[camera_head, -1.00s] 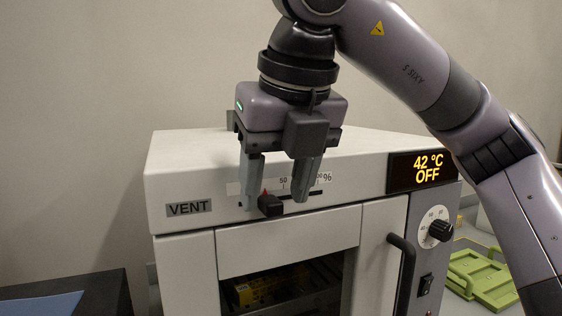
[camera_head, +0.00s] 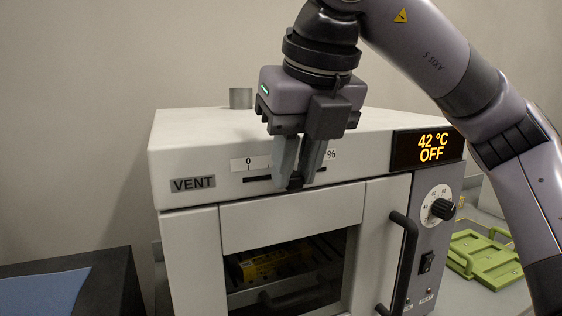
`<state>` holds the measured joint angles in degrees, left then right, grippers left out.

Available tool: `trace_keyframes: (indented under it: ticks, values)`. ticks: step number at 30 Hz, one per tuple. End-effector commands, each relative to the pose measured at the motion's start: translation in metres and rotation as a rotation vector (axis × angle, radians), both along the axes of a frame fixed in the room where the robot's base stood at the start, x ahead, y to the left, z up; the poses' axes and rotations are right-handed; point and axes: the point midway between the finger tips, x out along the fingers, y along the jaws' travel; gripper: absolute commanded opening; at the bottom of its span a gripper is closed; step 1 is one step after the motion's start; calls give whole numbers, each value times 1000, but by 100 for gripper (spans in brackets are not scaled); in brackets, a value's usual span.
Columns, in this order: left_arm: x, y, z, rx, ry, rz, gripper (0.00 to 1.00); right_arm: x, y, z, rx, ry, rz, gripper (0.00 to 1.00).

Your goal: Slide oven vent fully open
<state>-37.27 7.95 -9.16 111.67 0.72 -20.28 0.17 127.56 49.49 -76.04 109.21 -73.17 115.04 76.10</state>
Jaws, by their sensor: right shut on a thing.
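The oven (camera_head: 290,213) is a white box with a "VENT" label (camera_head: 193,184) at the upper left of its front. A scale strip with a dark slot (camera_head: 258,178) runs to the right of the label, with "0" at its left end and "%" at its right. The black vent slider knob (camera_head: 295,182) sits near mid-slot. My right gripper (camera_head: 297,177) points down over the slot and is shut on the knob. Its fingers hide the middle of the scale and part of the knob. My left gripper is out of view.
A display (camera_head: 427,148) reads 42 °C OFF. Below it are a dial (camera_head: 438,206) and a switch (camera_head: 427,262). A black door handle (camera_head: 402,262) stands out from the front.

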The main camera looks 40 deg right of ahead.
Motion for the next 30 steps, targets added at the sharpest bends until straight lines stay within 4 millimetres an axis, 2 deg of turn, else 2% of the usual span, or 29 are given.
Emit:
trace_keyframes:
  ticks: [15, 25, 26, 27, 28, 30]
  values:
    - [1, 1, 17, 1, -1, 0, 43, -12, -50, 2, 1, -2, -5, 0]
    - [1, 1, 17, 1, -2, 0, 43, -13, -53, 1, 0, -3, -1, 0]
    - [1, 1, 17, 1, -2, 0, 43, -13, -53, 1, 0, -3, -1, 33]
    - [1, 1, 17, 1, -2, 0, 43, -13, -53, 1, 0, -3, -1, 46]
    - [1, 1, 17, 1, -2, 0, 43, -13, -53, 1, 0, -2, -1, 53]
    - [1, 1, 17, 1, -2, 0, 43, -13, -53, 1, 0, -2, -1, 53]
